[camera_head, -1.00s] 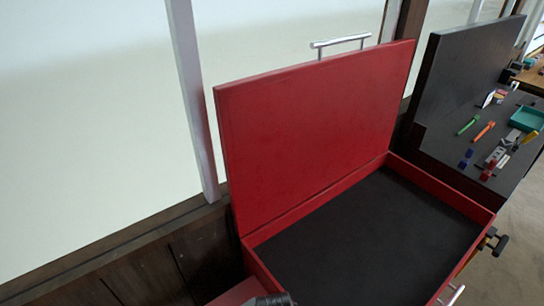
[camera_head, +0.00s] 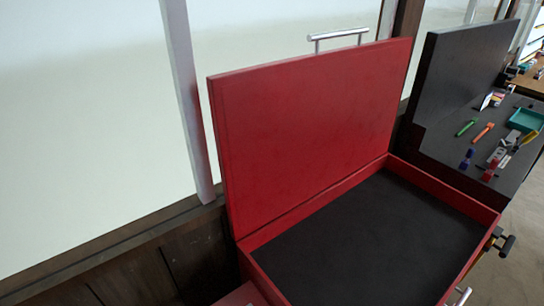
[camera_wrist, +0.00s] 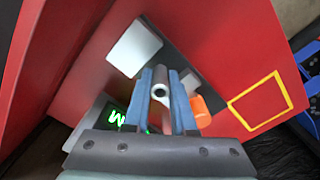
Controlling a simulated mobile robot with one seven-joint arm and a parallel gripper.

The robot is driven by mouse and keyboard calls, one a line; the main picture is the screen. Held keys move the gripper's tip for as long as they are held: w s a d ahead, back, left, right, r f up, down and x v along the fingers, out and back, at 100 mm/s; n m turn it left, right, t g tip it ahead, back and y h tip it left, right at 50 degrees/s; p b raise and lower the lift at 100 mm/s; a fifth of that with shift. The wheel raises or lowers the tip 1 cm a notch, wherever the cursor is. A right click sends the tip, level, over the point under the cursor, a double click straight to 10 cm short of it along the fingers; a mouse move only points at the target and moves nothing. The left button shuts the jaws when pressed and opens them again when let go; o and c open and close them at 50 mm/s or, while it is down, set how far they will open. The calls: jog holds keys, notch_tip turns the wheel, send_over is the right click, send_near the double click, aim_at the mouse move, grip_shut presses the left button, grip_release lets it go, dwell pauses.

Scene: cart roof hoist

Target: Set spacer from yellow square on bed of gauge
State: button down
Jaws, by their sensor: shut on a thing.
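In the wrist view my gripper (camera_wrist: 162,98) is shut on a grey ring-like spacer (camera_wrist: 161,84), held between the blue fingertips with its round hole showing. The yellow square (camera_wrist: 260,101) is an outline on a red surface to the right of the gripper, and it is empty. Just beyond the fingertips are a white block (camera_wrist: 134,48) and an orange part (camera_wrist: 200,111). A lit green display (camera_wrist: 118,119) shows at the left of the fingers, partly hidden by them. I cannot tell which of these parts is the gauge's bed. The head view does not show my gripper.
In the head view a red chest with a raised lid (camera_head: 310,130) and an empty black-lined floor (camera_head: 370,240) fills the middle. A dark bench (camera_head: 465,165) with tools and a teal tray (camera_head: 526,119) stands at the right. A grey post (camera_head: 188,100) is at the left.

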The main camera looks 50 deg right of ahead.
jog(key=shift+f, duration=0.25)
dwell(0.3)
jog(key=c, duration=0.7)
grip_release()
jog(key=shift+o, duration=0.2)
jog(key=shift+w+d+r, duration=0.1)
jog(key=shift+r, duration=0.45)
notch_tip(320, 180, up, 11)
jog(key=shift+f+b, duration=0.2)
jog(key=shift+b, duration=0.45)
jog(key=shift+r, duration=0.7)
